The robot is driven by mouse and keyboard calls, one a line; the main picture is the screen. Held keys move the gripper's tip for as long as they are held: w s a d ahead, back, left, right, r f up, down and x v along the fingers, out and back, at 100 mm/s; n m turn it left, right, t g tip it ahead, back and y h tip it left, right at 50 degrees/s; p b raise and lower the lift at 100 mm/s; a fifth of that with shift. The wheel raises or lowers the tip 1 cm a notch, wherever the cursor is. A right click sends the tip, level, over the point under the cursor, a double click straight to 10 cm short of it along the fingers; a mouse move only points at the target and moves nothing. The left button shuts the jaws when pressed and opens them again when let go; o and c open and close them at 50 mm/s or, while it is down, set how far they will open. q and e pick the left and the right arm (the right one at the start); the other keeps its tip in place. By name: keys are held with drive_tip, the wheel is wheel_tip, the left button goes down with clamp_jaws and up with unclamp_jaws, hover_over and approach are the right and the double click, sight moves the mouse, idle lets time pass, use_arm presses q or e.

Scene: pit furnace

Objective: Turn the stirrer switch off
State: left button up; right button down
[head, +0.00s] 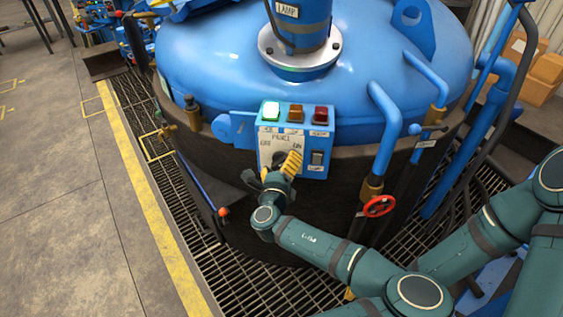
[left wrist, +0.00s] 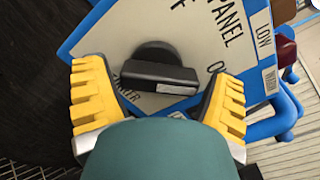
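The control panel (head: 268,139) is a blue box with a white face on the furnace's front, marked "OFF" and "ON". The stirrer switch (left wrist: 150,72) is a black rotary knob with a raised bar, seen close up in the left wrist view. The bar's right end carries a white mark and lies toward a half-hidden "O" beside the right finger. My left gripper (head: 282,167) is at the panel, its yellow fingers open on either side of the knob. In the wrist view (left wrist: 160,80) gaps show between knob and fingers. In the head view the gripper mostly hides the knob. My right gripper is out of view.
A small rocker switch (head: 317,158) is right of the gripper. Blue pipes and a red valve wheel (head: 379,206) stand farther right. Grating surrounds the furnace.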

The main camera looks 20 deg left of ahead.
use_arm(q)
drive_tip(key=c, duration=0.7)
drive_tip(key=shift+o, duration=0.2)
drive_tip(key=shift+f, duration=0.1)
drive_tip(key=shift+n, duration=0.3)
drive_tip(key=n, duration=0.2)
drive_tip(key=shift+a+n+p, duration=0.1)
drive_tip(key=shift+n+p, duration=0.3)
drive_tip(key=n, duration=0.9)
drive_tip(key=shift+a, duration=0.1)
drive_tip(key=n+b, duration=0.1)
drive_tip(key=n, duration=0.4)
drive_tip(key=shift+n, duration=0.4)
